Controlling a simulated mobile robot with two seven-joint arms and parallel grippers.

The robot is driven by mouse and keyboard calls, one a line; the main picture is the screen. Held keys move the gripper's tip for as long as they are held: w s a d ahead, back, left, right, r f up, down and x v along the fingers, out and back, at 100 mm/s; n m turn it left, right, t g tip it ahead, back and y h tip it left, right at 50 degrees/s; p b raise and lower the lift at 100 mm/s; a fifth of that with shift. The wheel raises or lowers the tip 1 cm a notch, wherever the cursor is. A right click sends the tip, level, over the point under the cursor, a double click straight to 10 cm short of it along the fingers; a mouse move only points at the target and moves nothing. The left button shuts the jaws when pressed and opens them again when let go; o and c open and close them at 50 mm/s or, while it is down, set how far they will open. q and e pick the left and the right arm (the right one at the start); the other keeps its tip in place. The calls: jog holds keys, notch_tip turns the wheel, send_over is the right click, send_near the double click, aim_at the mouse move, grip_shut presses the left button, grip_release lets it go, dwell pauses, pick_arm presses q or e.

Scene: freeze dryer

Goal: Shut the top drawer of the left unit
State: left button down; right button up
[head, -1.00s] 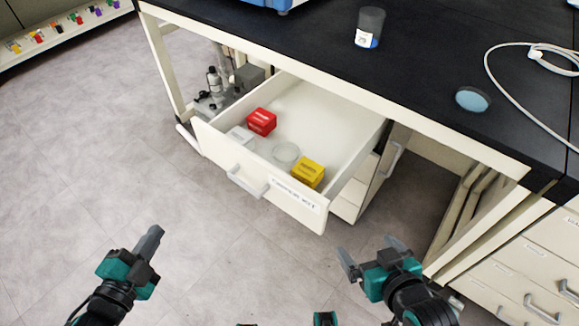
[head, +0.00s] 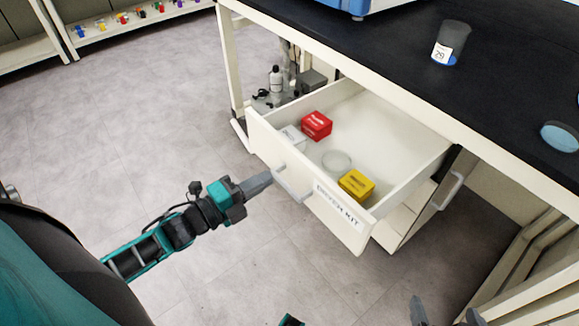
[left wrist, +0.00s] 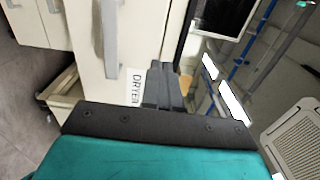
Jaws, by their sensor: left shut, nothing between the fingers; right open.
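The top drawer (head: 262,140) of the left unit is pulled well out from under the bench, with a white bar handle (head: 292,186) and a label reading something like "DRYER KIT" on its front. It holds a red box (head: 316,125), a yellow box (head: 356,185), a white box (head: 293,138) and a clear round dish (head: 337,161). My left gripper (head: 268,176) is shut and empty, its tips close to the drawer front by the handle's left end; I cannot tell whether they touch. In the left wrist view its fingers (left wrist: 163,85) overlap the drawer label. My right gripper (head: 445,315) is open at the bottom edge.
The black benchtop (head: 400,50) above carries a labelled dark cup (head: 451,44) and a blue round dish (head: 559,137). Bottles and equipment (head: 276,80) stand left of the drawer. The floor (head: 150,130) before the drawer is clear.

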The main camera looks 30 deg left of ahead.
aim_at(299, 159)
pick_arm(q)
jog(key=b+x, duration=0.1)
jog(key=x, duration=0.6)
jog(key=shift+w, duration=0.15)
jog(key=shift+w+d, duration=0.1)
pick_arm(e)
jog(key=shift+s+f, duration=0.1)
jog(key=shift+f, duration=0.75)
jog(key=shift+d, duration=0.1)
